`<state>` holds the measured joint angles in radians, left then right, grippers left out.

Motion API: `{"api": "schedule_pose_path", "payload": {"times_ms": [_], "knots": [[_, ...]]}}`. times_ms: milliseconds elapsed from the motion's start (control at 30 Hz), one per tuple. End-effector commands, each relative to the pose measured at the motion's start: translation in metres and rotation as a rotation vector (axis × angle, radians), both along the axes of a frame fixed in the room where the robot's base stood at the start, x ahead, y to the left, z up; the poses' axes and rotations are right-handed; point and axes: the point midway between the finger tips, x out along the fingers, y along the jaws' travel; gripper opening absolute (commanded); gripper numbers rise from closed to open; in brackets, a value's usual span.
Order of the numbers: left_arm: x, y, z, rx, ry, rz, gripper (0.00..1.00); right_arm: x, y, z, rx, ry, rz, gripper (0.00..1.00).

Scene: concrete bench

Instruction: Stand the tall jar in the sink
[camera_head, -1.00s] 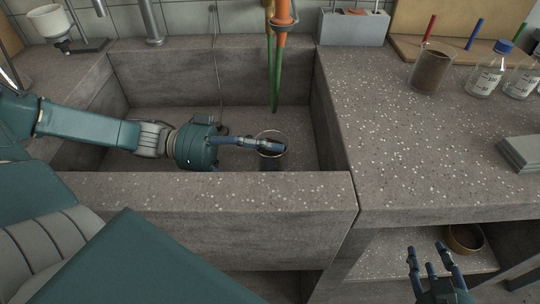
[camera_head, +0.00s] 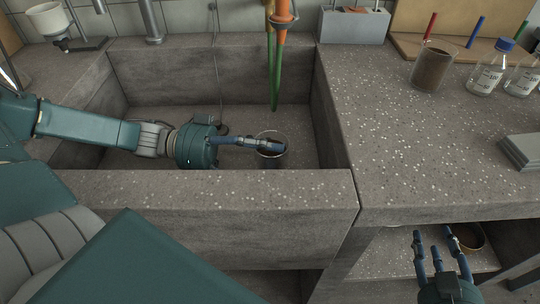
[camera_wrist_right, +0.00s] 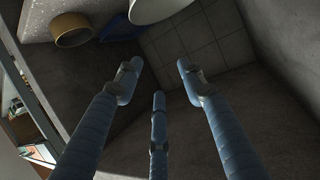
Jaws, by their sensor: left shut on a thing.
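The tall jar (camera_head: 271,137) is a clear glass cylinder in the sink (camera_head: 200,183). Its round rim shows, and its lower part is hidden behind the sink's front wall, so I cannot tell whether its base touches the floor. It looks upright. My left gripper (camera_head: 272,147) reaches over the front wall from the left and is shut on the jar near its rim. My right gripper (camera_head: 437,245) is open and empty, low in front of the bench by the under-shelf. Its spread fingers also show in the right wrist view (camera_wrist_right: 158,85).
Green and orange hoses (camera_head: 275,60) hang into the sink behind the jar. A brass-coloured ring-shaped dish (camera_head: 470,237) sits on the shelf below.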

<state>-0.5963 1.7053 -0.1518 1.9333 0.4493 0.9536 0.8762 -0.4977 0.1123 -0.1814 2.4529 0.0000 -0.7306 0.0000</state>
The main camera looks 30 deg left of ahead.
Motion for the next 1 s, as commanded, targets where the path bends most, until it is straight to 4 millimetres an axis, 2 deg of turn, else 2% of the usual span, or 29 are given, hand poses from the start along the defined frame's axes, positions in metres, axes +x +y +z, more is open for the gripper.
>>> {"api": "schedule_pose_path", "payload": {"times_ms": [733,767,800,867,1000], "knots": [[-0.001,0.000,-0.005,-0.001,0.005,0.001,0.29,0.006,0.004,0.016,0.020,-0.078,0.005,0.39],[-0.001,0.000,-0.006,0.000,0.006,0.002,0.66,0.006,0.004,0.016,0.020,-0.079,0.005,0.39],[-0.001,0.000,-0.006,0.000,0.006,0.002,0.74,0.007,0.004,0.016,0.020,-0.079,0.005,0.39],[-0.001,0.000,-0.006,0.001,0.008,0.001,0.83,0.007,0.004,0.016,0.020,-0.079,0.005,0.39],[-0.002,0.000,-0.007,0.000,0.010,0.002,0.83,0.007,0.004,0.015,0.019,-0.076,0.006,0.39]]}}
